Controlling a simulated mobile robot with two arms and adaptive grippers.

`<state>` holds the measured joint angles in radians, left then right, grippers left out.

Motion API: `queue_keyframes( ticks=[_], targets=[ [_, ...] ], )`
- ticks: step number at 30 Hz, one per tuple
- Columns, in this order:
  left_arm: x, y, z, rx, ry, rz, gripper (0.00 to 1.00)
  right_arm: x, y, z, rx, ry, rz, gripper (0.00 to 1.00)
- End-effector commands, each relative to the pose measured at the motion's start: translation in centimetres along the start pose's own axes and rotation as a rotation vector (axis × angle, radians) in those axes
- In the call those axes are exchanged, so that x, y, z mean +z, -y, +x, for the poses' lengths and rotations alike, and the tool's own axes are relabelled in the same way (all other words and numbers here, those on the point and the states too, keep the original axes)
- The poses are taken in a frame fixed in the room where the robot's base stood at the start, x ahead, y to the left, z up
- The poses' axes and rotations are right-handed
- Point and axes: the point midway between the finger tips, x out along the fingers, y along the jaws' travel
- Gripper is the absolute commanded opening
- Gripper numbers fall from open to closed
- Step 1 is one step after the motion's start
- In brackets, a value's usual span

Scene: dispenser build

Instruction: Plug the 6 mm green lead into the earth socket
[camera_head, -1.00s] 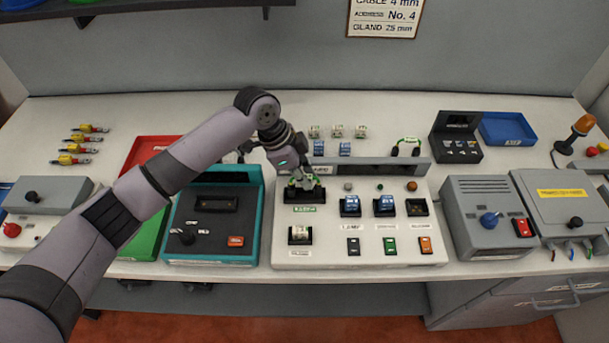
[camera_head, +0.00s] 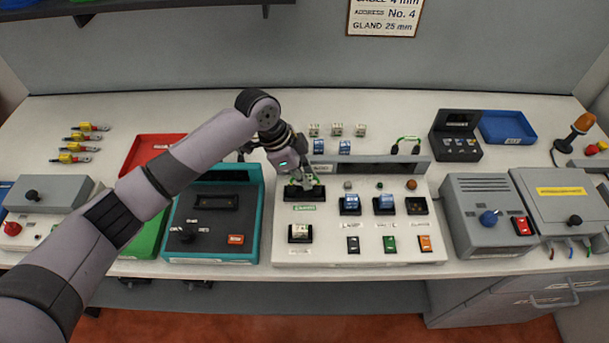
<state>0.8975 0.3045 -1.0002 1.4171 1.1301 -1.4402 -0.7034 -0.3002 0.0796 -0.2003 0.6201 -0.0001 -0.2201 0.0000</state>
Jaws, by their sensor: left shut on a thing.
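My left gripper (camera_head: 303,182) reaches in from the left and is shut on a small green-and-white piece. The fingers hide most of that piece, and I cannot tell whether it is a lead end or a module. It is at the black upper-left socket (camera_head: 304,195) of the white panel (camera_head: 337,252), and I cannot tell how far it is seated. Green (camera_head: 588,249), blue (camera_head: 570,254) and red (camera_head: 552,253) lead ends hang at the front of the grey box (camera_head: 562,205) at the right. No earth socket label is legible. My right gripper is not in view.
A teal-framed unit (camera_head: 257,215) stands left of the panel. A grey box with a blue knob (camera_head: 489,218) stands to its right. The back of the bench is mostly clear.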

Motion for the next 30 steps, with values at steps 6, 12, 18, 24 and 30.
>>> queue_keyframes(
  ticks=[6, 12, 18, 24, 30],
  targets=[
    [-0.02, 0.00, -0.02, 0.000, 0.000, 0.000, 0.22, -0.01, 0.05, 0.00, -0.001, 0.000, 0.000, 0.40],
    [-0.01, 0.00, -0.02, 0.000, 0.000, 0.000, 0.35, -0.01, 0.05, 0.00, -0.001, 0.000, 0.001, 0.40],
    [0.00, 0.00, -0.02, 0.000, 0.000, 0.000, 0.35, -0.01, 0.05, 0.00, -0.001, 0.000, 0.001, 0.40],
    [0.03, -0.01, 0.00, 0.000, 0.001, 0.000, 0.47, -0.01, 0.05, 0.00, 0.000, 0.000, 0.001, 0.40],
    [0.02, 0.00, 0.00, 0.000, 0.000, 0.000, 0.51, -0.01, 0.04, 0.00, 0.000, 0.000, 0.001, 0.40]
  ],
)
